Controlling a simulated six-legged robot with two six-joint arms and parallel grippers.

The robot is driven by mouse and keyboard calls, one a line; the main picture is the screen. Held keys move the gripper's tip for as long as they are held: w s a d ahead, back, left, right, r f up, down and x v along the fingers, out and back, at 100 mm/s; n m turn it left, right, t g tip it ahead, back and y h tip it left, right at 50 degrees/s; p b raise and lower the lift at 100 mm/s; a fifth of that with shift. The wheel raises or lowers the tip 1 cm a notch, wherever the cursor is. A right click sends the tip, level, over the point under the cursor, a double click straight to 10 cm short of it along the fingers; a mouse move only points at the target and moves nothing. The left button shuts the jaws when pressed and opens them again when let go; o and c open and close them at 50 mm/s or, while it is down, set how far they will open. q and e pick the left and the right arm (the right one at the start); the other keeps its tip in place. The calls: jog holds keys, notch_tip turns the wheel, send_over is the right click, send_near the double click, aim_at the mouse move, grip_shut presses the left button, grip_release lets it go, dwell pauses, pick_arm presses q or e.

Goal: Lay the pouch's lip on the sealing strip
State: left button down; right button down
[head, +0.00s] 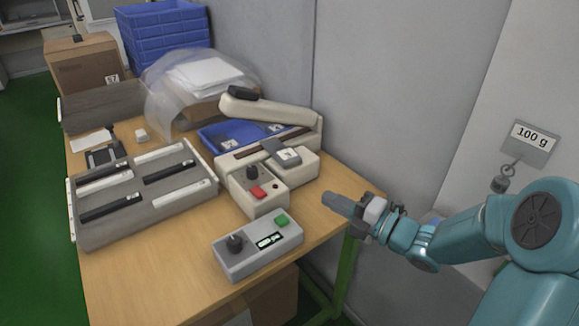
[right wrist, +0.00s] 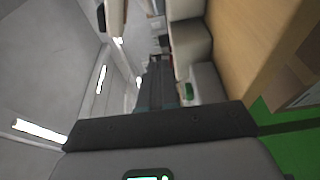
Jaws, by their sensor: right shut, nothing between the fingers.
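The cream sealer (head: 262,190) stands at the right of the wooden table, with its long lever arm (head: 265,110) raised. The dark sealing strip (head: 255,147) runs across it below the lever. A small grey pouch with a white label (head: 283,153) lies on the sealer's front ledge, close to the strip. I cannot tell whether its lip touches the strip. My right gripper (head: 337,203) is shut and empty, off the table's right edge, to the right of the sealer and apart from the pouch. My left gripper is not in view.
A blue tray (head: 209,138) with labelled items sits behind the strip. A grey control box (head: 258,245) stands in front of the sealer. A grey slotted tray (head: 150,213) fills the left. A hanging 100 g tag (head: 531,138) is on the right. The table's front left is bare.

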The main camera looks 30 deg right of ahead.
jog(key=shift+w+a, duration=0.15)
jog(key=shift+w, duration=0.25)
jog(key=x, duration=0.9)
jog(key=shift+w+a+p, duration=0.15)
jog(key=shift+w+p, duration=0.05)
jog(key=shift+p, duration=0.15)
jog(key=shift+w+d, duration=0.35)
jog(key=shift+w, duration=0.2)
jog(key=shift+w+d, duration=0.4)
jog(key=shift+w, duration=0.15)
jog(key=shift+w+d, duration=0.25)
jog(key=shift+w, duration=0.3)
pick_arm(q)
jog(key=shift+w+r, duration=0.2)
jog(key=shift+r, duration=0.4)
pick_arm(e)
jog(key=shift+f, duration=0.1)
